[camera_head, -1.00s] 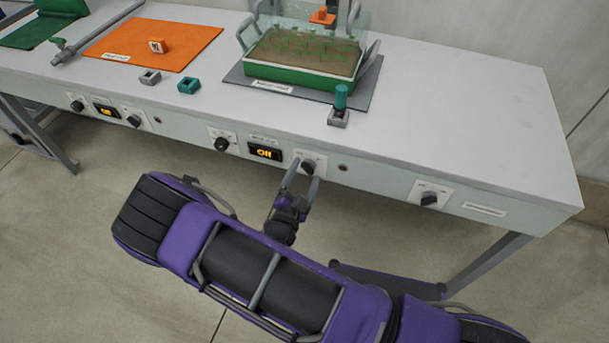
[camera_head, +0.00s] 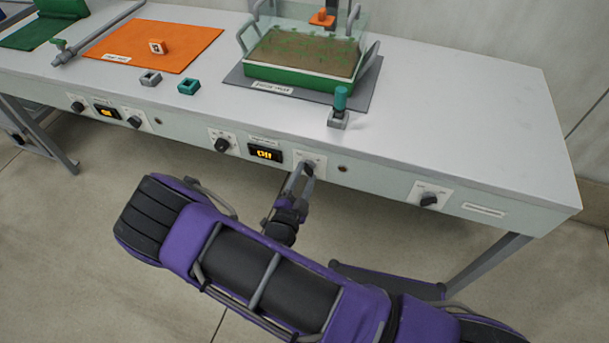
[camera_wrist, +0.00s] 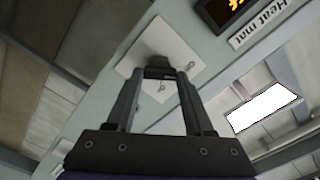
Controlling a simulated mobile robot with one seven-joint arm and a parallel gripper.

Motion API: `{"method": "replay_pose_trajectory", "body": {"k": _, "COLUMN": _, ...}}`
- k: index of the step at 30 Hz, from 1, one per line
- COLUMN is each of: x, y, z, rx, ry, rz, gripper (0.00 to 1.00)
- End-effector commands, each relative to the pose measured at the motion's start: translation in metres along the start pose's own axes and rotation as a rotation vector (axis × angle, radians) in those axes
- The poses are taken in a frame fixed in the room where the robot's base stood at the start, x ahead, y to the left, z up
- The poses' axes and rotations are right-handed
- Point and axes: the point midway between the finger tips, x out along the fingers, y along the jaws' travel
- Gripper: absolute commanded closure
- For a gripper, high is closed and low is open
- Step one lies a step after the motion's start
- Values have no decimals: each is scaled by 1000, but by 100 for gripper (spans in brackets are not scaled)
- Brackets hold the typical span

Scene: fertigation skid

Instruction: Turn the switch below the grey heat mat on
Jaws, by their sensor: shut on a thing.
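The grey heat mat (camera_head: 375,88) lies on the bench under a green seed tray (camera_head: 300,79) with a clear cover. On the bench front below it, a display (camera_head: 265,154) reads what looks like "Off". A rotary switch (camera_head: 309,167) on a white plate sits just right of this display. My gripper (camera_head: 305,172) is shut on its knob, and the fingers hide much of it. In the wrist view the fingers (camera_wrist: 160,74) meet at the white plate (camera_wrist: 180,47); a "Heat mat" label (camera_wrist: 257,25) is beside the display.
Another knob (camera_head: 221,144) is left of the display, and a third knob (camera_head: 429,199) is farther right. An orange mat (camera_head: 190,48) lies at the left with small blocks near it. A teal-topped piece (camera_head: 340,98) stands near the front edge. The right bench top is clear.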

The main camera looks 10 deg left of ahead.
Motion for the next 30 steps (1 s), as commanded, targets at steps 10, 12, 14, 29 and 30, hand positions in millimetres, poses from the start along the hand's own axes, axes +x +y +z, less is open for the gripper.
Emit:
{"method": "replay_pose_trajectory", "body": {"k": 10, "x": 0, "y": 0, "z": 0, "rx": 303, "ry": 0, "rz": 1, "gripper": 100}}
{"method": "replay_pose_trajectory", "body": {"k": 12, "x": 0, "y": 0, "z": 0, "rx": 370, "ry": 0, "rz": 1, "gripper": 100}}
{"method": "replay_pose_trajectory", "body": {"k": 14, "x": 0, "y": 0, "z": 0, "rx": 427, "ry": 0, "rz": 1, "gripper": 100}}
{"method": "replay_pose_trajectory", "body": {"k": 29, "x": -1, "y": 1, "z": 1, "rx": 902, "ry": -1, "rz": 0, "gripper": 100}}
{"method": "replay_pose_trajectory", "body": {"k": 30, "x": -1, "y": 1, "z": 1, "rx": 940, "ry": -1, "rz": 0, "gripper": 100}}
